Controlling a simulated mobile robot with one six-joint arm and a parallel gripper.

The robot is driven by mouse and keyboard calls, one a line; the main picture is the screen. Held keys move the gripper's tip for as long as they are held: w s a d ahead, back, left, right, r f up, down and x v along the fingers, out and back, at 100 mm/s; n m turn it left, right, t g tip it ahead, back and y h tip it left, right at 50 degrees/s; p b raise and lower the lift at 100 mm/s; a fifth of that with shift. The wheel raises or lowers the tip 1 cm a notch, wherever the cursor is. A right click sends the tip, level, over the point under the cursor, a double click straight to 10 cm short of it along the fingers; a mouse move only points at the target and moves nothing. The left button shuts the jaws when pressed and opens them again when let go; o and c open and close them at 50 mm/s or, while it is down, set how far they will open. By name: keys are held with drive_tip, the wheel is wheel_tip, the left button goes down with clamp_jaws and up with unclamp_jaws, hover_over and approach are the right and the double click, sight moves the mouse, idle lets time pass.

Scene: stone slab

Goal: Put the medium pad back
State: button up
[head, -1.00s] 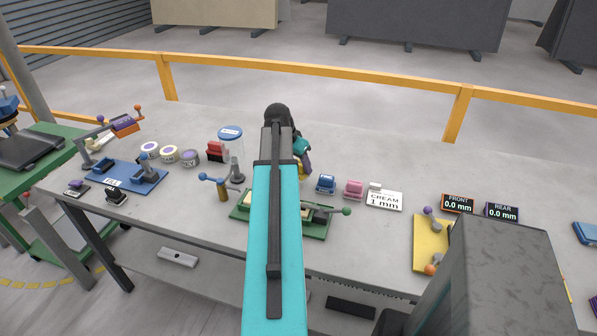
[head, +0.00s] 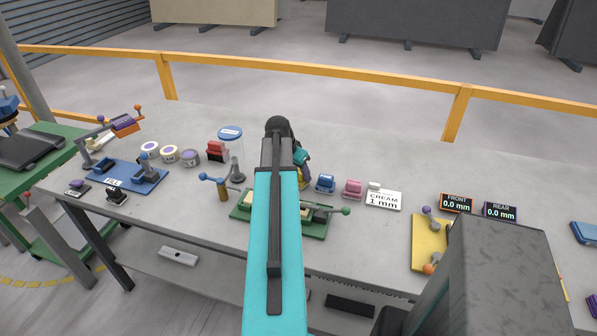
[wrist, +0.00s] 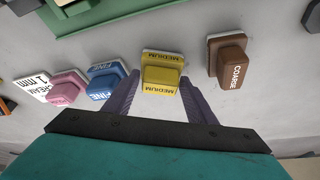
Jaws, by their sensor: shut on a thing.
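The medium pad (wrist: 162,72) is a yellow block marked MEDIUM in the wrist view. It sits in line between the blue fine pad (wrist: 104,81) and the brown coarse pad (wrist: 229,62). My gripper (wrist: 160,85) has one purple finger on each side of the medium pad and is shut on it. Whether the pad touches the slab below is hard to tell. In the head view my arm hides most of the gripper and the pad; the blue pad (head: 325,183) shows to the right.
A pink pad (head: 352,189) and a CREAM 1 mm card (head: 384,199) lie right of the blue pad. A green fixture (head: 318,225) is in front. Slab behind the pads is bare.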

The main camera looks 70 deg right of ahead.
drive_tip(key=shift+f, duration=0.2)
drive_tip(key=o, duration=1)
drive_tip(key=shift+o, duration=0.2)
drive_tip(key=shift+r, duration=0.15)
drive_tip(key=b+v, duration=0.2)
drive_tip(key=v, duration=1)
drive_tip(key=shift+w+d+r, duration=0.1)
drive_tip(key=shift+r, duration=0.1)
